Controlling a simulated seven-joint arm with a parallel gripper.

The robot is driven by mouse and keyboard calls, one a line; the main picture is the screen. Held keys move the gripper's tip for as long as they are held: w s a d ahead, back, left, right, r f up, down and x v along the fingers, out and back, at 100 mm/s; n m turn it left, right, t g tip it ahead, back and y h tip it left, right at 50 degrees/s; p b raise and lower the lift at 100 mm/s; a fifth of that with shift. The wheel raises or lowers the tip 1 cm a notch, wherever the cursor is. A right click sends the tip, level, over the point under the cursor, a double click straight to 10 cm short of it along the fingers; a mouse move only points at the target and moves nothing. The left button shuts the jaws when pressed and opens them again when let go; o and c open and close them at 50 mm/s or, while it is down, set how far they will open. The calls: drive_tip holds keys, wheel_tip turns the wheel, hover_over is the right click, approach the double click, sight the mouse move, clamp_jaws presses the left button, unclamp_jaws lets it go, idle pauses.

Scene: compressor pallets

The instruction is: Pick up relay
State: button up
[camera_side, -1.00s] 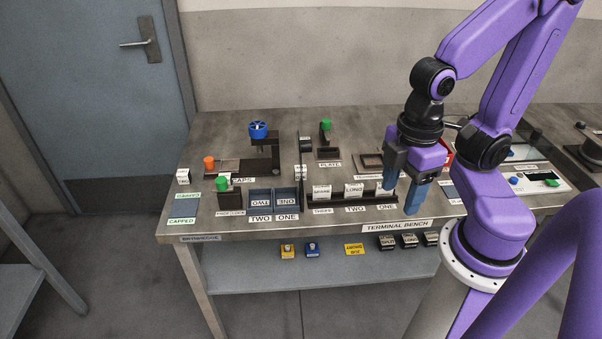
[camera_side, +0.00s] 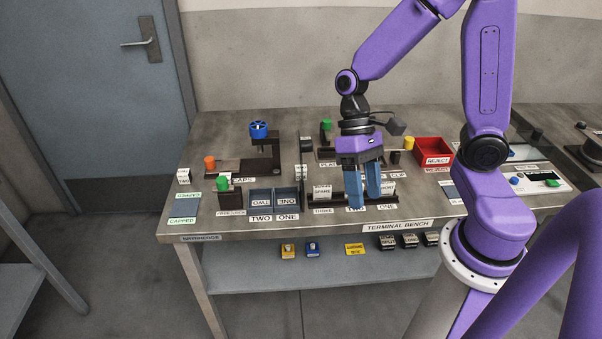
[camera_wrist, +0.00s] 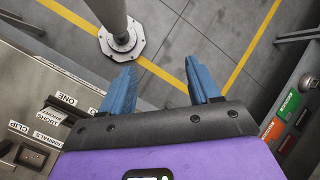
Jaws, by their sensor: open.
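I see no part that I can clearly name as the relay; the small printed labels are mostly too small to read. My gripper (camera_side: 362,206) is open, its two blue fingers pointing down in front of the rack (camera_side: 333,200) of white-labelled blocks. It hides part of that rack and the middle block. A block labelled SPARE (camera_side: 322,191) stands left of the fingers, and another white-faced block (camera_side: 387,188) stands to their right. In the wrist view, nothing sits between the spread fingers of my gripper (camera_wrist: 160,65); the floor shows behind them.
A red REJECT bin (camera_side: 434,150) stands at the back right. Two blue-grey trays (camera_side: 273,200) lie left of the rack. A press with a blue knob (camera_side: 258,130) stands behind them. Several small boxes (camera_side: 409,241) sit on the lower shelf.

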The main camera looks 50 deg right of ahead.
drive_tip(key=w+d+f+m+t+y, duration=0.3)
drive_tip(key=w+d+m+y, duration=0.15)
drive_tip(key=w+m, duration=0.3)
drive_tip(key=w+d+f+m+t+y, duration=0.2)
drive_tip(key=w+d+f+m+y, duration=0.25)
drive_tip(key=w+m, duration=0.3)
drive_tip(key=w+d+f+m+t+h, duration=0.1)
drive_tip(key=d+f+m+t, duration=0.1)
drive_tip(key=d+m+t, duration=0.1)
drive_tip(key=d+f+m+t+h, duration=0.1)
drive_tip(key=d+f+m+t, duration=0.1)
drive_tip(key=d+m, duration=0.3)
drive_tip(key=w+d+f+m+t, duration=0.1)
drive_tip(key=d+m+t, duration=0.3)
drive_tip(key=d, duration=0.4)
drive_tip(key=shift+w+d+f+t+h, duration=0.3)
drive_tip(key=shift+w+d+f+h, duration=0.1)
drive_tip(key=shift+f, duration=0.1)
drive_tip(key=shift+w+f, duration=0.1)
drive_tip(key=shift+f, duration=0.05)
drive_tip(key=x, duration=1.7)
drive_tip(key=shift+d, duration=0.1)
drive_tip(key=c, duration=1)
